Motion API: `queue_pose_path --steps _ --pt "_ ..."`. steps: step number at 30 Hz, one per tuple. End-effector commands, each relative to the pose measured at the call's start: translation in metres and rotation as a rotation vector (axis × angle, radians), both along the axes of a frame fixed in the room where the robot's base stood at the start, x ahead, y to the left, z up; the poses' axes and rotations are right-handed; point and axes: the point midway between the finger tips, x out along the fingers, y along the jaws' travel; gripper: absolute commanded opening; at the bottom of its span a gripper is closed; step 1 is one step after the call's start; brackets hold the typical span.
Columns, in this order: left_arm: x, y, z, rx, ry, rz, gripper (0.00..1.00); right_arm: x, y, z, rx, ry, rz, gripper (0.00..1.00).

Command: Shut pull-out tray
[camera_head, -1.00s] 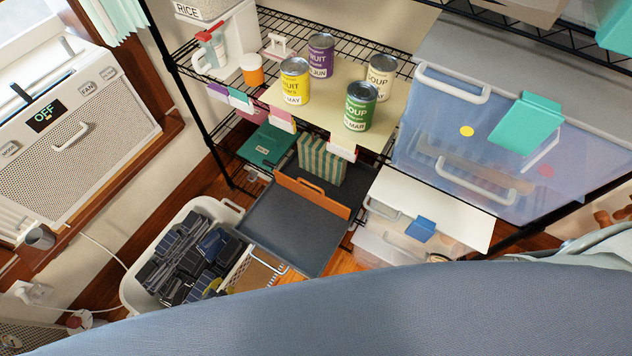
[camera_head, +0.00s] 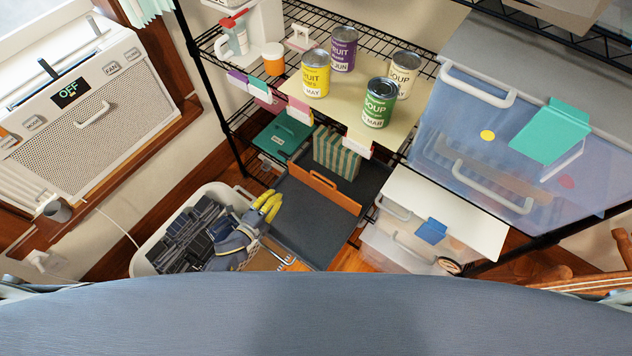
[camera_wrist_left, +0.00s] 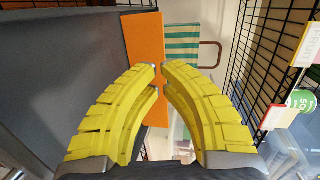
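The pull-out tray (camera_head: 305,232) is dark grey and sticks out from the lower part of the wire rack. An orange divider (camera_head: 320,190) crosses it, and a green-and-cream striped box (camera_head: 337,153) stands behind the divider. The tray's front wire handle shows partly at its near edge. My left gripper (camera_head: 273,207), with yellow fingers, is at the tray's left side, above the bin; contact cannot be told. In the left wrist view, its fingertips (camera_wrist_left: 159,68) nearly meet with nothing between them. The orange divider (camera_wrist_left: 145,40) and striped box (camera_wrist_left: 182,43) lie beyond. My right gripper is not in view.
A white bin (camera_head: 150,243) of dark items stands left of the tray. A clear drawer unit (camera_head: 465,215) is close on the right. Several cans stand on the shelf board (camera_head: 337,108) above. A large blue-grey surface (camera_head: 310,315) fills the front.

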Motion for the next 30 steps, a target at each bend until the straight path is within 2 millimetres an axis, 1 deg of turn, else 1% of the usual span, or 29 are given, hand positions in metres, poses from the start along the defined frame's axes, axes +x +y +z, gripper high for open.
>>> queue_pose_path --steps 1,3,6,9,11,14,17,24,30 --pt "-0.015 -0.017 0.002 -0.013 -0.012 -0.028 0.00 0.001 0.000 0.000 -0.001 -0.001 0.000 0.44" --pt "-0.031 -0.037 0.006 -0.022 -0.034 -0.068 0.00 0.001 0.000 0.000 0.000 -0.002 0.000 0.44" --pt "-0.047 -0.056 0.011 -0.031 -0.058 -0.107 0.00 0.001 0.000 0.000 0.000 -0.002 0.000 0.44" --pt "-0.053 -0.066 0.013 -0.036 -0.070 -0.126 0.00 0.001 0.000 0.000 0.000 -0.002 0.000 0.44" --pt "-0.052 -0.070 0.014 -0.037 -0.073 -0.129 0.00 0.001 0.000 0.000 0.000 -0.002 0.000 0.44" --pt "-0.044 -0.077 0.013 -0.038 -0.074 -0.130 0.00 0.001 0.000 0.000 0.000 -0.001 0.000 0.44" --pt "-0.032 -0.085 0.011 -0.038 -0.074 -0.130 0.00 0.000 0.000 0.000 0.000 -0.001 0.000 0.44" --pt "0.004 -0.110 0.006 -0.037 -0.073 -0.129 0.00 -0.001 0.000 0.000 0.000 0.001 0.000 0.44" --pt "0.029 -0.128 0.003 -0.038 -0.073 -0.129 0.00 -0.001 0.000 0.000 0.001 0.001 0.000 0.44"
